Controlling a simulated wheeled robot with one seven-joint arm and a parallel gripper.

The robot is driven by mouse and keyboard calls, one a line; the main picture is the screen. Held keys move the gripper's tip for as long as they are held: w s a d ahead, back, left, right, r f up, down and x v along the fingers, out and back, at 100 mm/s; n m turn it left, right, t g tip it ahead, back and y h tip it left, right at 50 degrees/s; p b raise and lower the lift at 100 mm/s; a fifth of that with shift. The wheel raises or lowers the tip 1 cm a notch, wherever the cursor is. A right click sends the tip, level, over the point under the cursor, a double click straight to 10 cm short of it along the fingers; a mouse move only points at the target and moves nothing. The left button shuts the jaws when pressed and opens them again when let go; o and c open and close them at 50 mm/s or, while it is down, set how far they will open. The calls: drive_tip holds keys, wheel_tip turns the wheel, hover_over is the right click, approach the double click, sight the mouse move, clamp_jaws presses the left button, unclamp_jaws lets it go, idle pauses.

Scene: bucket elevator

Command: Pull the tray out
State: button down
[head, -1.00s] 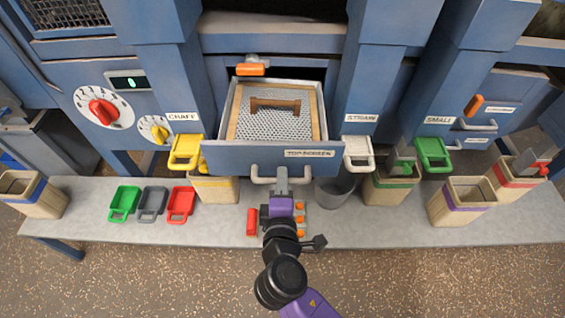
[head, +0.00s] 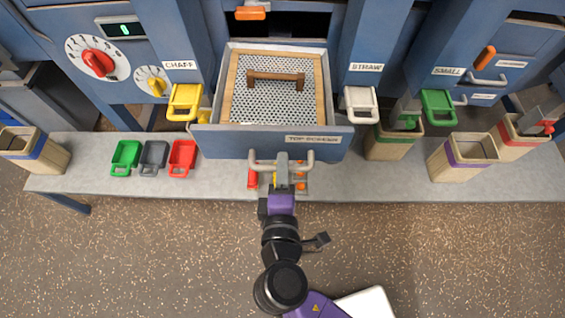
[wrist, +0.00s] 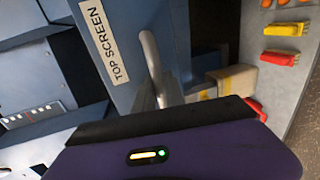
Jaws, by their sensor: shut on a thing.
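The tray is a blue-fronted drawer (head: 220,140) labelled TOP SCREEN, with a perforated metal screen (head: 285,105) inside a wooden frame. A brown wooden handle bar (head: 275,77) lies across the screen. The drawer stands well out of the blue machine, over the bench. My gripper (head: 282,165) is shut on the grey bar handle (head: 312,160) at the middle of the drawer front. In the wrist view the handle (wrist: 152,60) runs down to my gripper, beside the TOP SCREEN label (wrist: 103,40).
A grey bench (head: 90,180) runs below the machine. Yellow (head: 186,100) and white (head: 359,103) slide handles flank the drawer. Green, grey and red scoops lie at left. Bins stand at both ends, including a purple-banded one (head: 463,160). The speckled floor in front is clear.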

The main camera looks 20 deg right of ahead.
drive_tip(key=c, duration=1.4)
unclamp_jaws()
drive_tip(key=b+v, duration=0.1)
drive_tip(key=v, duration=0.6)
drive_tip(key=shift+s+b, duration=0.3)
drive_tip(key=shift+s, duration=0.1)
drive_tip(key=shift+a, duration=0.1)
